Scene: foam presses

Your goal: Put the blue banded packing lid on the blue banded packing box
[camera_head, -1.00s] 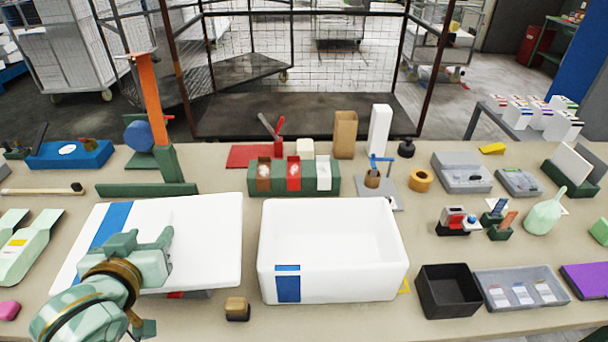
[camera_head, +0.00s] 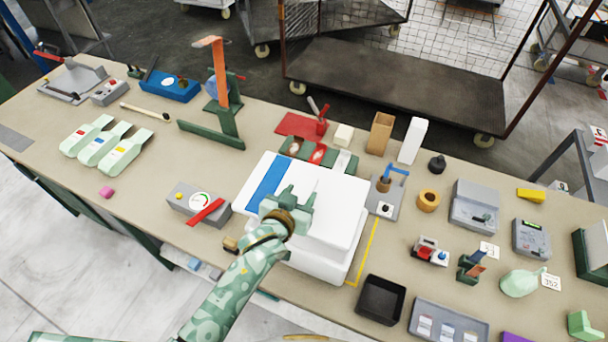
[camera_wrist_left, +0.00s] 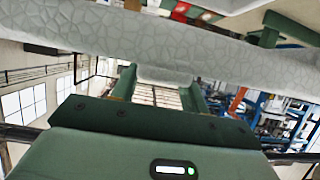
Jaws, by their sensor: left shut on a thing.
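The white packing lid (camera_head: 335,205) with a blue band (camera_head: 268,184) on its left part lies over the white packing box (camera_head: 325,264). The box's lower front and right side show below the lid; its opening and its blue band are hidden. I cannot tell whether the lid touches the rim or hovers just above it. My left gripper (camera_head: 298,196) is shut on the lid at its near left part. In the left wrist view, the lid's pebbled foam (camera_wrist_left: 150,45) crosses the top, close to the gripper (camera_wrist_left: 165,82). My right gripper is out of view.
A grey gauge device with a red bar (camera_head: 197,203) stands left of the lid. A green three-slot holder (camera_head: 342,162) is close behind it, and a grey stand with a blue handle (camera_head: 386,198) close right. A black tray (camera_head: 381,299) is at front right.

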